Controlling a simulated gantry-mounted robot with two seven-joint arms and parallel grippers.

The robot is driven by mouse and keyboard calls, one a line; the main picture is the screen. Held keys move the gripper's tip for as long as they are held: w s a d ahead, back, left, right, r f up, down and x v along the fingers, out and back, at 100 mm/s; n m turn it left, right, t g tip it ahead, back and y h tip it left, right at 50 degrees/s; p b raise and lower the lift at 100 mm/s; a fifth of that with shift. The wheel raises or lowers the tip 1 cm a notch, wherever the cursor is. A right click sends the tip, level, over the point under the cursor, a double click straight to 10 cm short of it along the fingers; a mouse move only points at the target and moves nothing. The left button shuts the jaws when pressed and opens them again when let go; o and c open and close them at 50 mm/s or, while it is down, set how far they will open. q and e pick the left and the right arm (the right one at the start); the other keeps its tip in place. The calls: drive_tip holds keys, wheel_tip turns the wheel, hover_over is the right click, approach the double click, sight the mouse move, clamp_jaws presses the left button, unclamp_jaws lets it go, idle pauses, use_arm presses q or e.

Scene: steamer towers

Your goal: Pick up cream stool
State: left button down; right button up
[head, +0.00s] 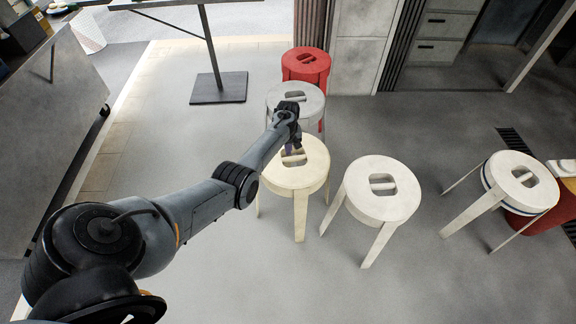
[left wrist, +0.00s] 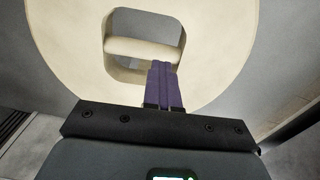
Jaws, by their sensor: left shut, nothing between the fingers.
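The cream stool (head: 308,178) stands upright on the floor, with a round seat and an opening crossed by a bar. Its seat fills much of the left wrist view (left wrist: 62,50), with the bar (left wrist: 145,50) across the opening. My left gripper (head: 291,150) is over this seat, and its purple fingers (left wrist: 164,68) are shut together with nothing between them. The fingertips appear at the near side of the bar, over the opening; I cannot tell how deep they are. The gripper hides part of the seat opening in the head view. My right gripper is not in view.
A grey-white stool (head: 307,100) stands just behind the cream one, and a red stool (head: 306,66) behind that. An off-white stool (head: 382,205) stands close to the right. Another white stool (head: 521,190) is farther right by a red object (head: 530,225). The front floor is clear.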

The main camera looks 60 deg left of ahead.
use_arm(q)
drive_tip(key=shift+s+a, duration=0.1)
drive_tip(key=c, duration=1.7)
unclamp_jaws()
drive_tip(key=o, duration=0.3)
